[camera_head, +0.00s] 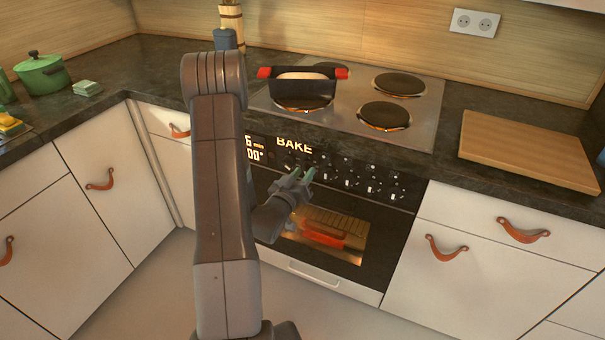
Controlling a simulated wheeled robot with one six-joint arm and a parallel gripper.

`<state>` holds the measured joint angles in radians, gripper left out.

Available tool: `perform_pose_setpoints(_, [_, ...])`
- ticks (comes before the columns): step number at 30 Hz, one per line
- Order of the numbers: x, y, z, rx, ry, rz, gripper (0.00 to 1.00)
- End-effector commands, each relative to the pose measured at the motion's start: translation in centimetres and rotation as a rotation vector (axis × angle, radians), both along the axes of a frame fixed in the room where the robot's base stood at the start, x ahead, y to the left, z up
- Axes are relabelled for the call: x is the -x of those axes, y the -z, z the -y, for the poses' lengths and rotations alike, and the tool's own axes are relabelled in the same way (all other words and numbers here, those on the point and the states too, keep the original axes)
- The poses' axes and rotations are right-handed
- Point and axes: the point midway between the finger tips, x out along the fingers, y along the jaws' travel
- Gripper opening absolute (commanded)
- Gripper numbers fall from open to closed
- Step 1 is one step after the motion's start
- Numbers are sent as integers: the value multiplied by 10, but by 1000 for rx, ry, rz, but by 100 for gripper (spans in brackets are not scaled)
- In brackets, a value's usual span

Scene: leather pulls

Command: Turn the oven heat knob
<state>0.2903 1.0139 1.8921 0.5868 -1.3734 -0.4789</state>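The oven (375,217) is built in under the counter, with a dark control panel holding a row of small knobs (372,184). The panel display reads "BAKE" (294,145), with lit digits to its left. Which knob sets the heat cannot be told at this size. My gripper (304,181) is in front of the left part of the panel, with greenish fingertips pointing towards the knobs. The fingers look spread apart, with nothing seen between them. My gripper hides part of the panel, and whether it touches a knob cannot be told.
A black pot (303,89) with red handles stands on the stove top (345,115). A wooden board (525,150) lies on the right counter. A green pot (42,73) stands on the left counter. White cabinets with leather pulls flank the oven, whose window glows. Floor shows at lower left.

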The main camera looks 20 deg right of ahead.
Motion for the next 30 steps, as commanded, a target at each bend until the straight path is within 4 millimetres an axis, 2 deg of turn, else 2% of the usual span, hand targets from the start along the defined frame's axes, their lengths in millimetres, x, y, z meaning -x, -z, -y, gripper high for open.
perform_pose_setpoints(8, [-1,0,1,0,0,0,34])
perform_pose_setpoints(14, [-1,0,1,0,0,0,0])
perform_pose_setpoints(21, [-1,2,1,-9,0,12,0])
perform_pose_setpoints(30, [-2,5,2,-94,0,117,0])
